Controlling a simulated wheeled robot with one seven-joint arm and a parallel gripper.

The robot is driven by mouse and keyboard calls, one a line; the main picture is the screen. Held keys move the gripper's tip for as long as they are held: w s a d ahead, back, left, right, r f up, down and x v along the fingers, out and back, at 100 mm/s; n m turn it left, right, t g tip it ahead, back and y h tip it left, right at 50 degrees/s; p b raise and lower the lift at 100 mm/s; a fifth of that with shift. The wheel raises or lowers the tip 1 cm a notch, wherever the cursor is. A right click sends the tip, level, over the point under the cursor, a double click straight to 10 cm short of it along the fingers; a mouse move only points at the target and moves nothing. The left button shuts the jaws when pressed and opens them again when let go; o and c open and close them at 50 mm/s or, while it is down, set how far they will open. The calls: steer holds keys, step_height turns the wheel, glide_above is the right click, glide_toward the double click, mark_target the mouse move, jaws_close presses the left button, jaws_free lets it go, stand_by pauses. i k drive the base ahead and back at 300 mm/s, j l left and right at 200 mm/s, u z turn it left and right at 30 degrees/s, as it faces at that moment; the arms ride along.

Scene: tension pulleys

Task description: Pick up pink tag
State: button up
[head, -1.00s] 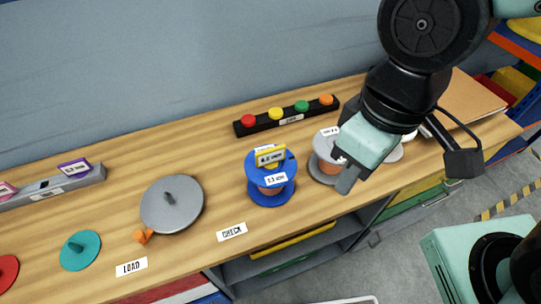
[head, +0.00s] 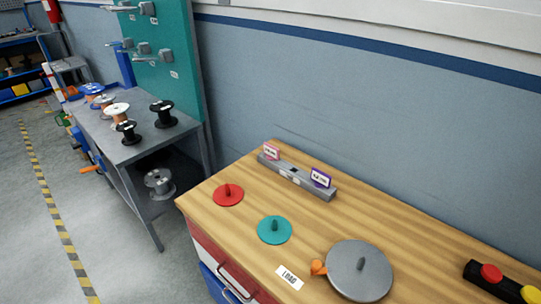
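The pink tag (head: 271,152) stands upright at the left end of a grey holder bar (head: 300,180) near the back edge of the wooden bench. A purple tag (head: 320,178) stands at the right end of the same bar. The writing on the pink tag is too small to read. My gripper is out of the head view now.
A red disc (head: 228,195), a teal disc (head: 274,230) and a large grey disc (head: 359,270) with pegs lie on the bench (head: 410,226). A black bar with coloured buttons (head: 503,283) is at right. A grey table (head: 112,132) with several spools stands at left.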

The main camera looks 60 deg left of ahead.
mark_target(272, 153)
steer(key=u, duration=1.85)
steer(key=k+l+z, duration=0.1)
steer(key=z, duration=1.8)
steer(key=j+u, duration=0.1)
steer(key=j, duration=0.85)
steer(key=j+u, duration=0.15)
steer(key=j, duration=0.8)
steer(key=j+u, duration=0.1)
steer(key=j, duration=0.85)
steer(key=i+j+u, duration=0.15)
steer(key=j, duration=0.8)
steer(key=k+j, duration=0.05)
